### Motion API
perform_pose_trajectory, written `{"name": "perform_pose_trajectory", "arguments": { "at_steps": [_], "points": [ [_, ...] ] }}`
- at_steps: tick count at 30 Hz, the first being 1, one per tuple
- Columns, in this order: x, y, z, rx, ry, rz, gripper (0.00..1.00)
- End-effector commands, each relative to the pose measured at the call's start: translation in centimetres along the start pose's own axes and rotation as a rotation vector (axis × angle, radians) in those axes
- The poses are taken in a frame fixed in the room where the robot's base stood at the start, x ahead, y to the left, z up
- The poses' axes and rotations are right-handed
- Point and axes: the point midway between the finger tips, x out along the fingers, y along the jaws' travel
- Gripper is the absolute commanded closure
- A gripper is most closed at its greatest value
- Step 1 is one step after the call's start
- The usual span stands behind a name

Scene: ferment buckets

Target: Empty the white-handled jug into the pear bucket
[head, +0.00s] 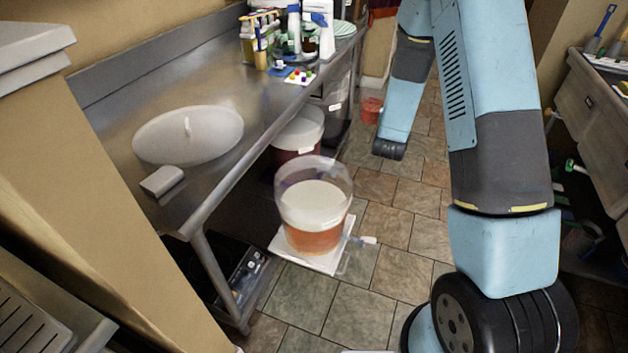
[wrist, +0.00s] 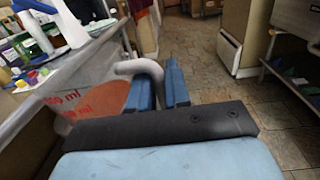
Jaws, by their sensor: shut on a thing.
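My gripper (wrist: 162,82) is in the wrist view, its two blue fingers closed on the pale handle (wrist: 140,67) of a clear jug (wrist: 75,98). The jug has red "ml" markings, and orange contents show beside the fingers. Its lower part and far side are partly hidden, and its tilt is unclear. In the head view, a clear open bucket (head: 313,205) stands on the floor with amber liquid under a thick pale foam layer. No readable label tells me whether it is the pear bucket.
The bucket stands on a white board (head: 290,257), with a tap (head: 366,240) at its side. A steel counter (head: 115,100) holds an oval lid (head: 188,135) and bottles (head: 293,25). A lidded bucket (head: 299,130) sits under it. Tiled floor (head: 385,285) is clear right of the board.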

Motion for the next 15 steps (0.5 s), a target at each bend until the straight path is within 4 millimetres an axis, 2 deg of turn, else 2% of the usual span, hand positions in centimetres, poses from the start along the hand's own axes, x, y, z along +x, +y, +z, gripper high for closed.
{"name": "perform_pose_trajectory", "arguments": {
  "at_steps": [8, 11, 15],
  "points": [
    [0.1, 0.0, -0.4, 0.0, 0.0, -0.003, 1.0],
    [0.1, 0.3, -1.3, 0.0, 0.0, -0.007, 1.0],
    [0.2, 0.8, -3.5, -0.002, 0.002, -0.022, 1.0]
  ]
}}
